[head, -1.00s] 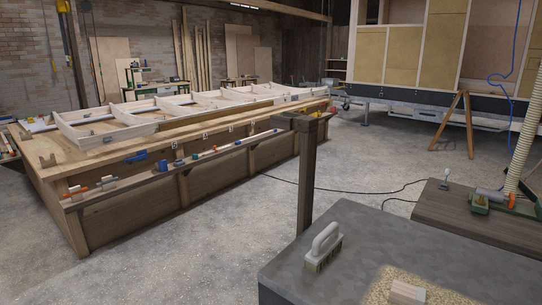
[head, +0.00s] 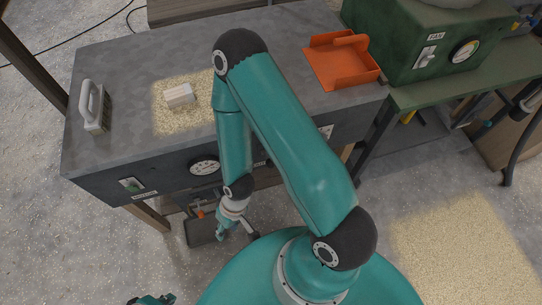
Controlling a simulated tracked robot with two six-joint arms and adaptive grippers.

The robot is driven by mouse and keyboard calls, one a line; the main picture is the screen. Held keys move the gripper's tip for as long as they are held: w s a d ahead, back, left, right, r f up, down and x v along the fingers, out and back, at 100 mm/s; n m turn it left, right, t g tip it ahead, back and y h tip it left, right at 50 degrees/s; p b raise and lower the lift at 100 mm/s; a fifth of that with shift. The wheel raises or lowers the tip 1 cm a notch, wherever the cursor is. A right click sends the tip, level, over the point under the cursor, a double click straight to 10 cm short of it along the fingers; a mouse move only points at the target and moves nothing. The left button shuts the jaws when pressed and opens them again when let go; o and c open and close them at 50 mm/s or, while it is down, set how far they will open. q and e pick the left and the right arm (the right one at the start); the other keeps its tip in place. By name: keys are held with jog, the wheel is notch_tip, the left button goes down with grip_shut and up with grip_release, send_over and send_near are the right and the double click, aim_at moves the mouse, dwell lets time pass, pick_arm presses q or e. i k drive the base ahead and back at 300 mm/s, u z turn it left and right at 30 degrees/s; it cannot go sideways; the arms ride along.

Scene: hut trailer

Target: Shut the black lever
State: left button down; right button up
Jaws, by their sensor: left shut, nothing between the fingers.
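I cannot clearly pick out a black lever. A small orange-and-dark fitting (head: 199,211) shows below the front of the grey bench (head: 130,55), near a dark flat piece (head: 200,232). My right gripper (head: 228,228) hangs from my teal arm just right of this fitting, pointing down. Whether it touches anything is unclear, and its finger opening is too small to tell. My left gripper (head: 152,300) shows only in part at the bottom edge, shut and empty, away from the bench.
On top are a brush (head: 95,107), a pale block (head: 180,95) on shavings and an orange dustpan (head: 340,62). A green machine (head: 425,45) stands at the right. Floor is open at the lower left.

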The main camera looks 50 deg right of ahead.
aim_at(269, 164)
jog(key=u, duration=1.75)
jog(key=i, duration=0.1)
jog(key=z, duration=3.3)
jog(key=k, duration=0.9)
jog(key=i, duration=0.95)
jog(key=z, duration=1)
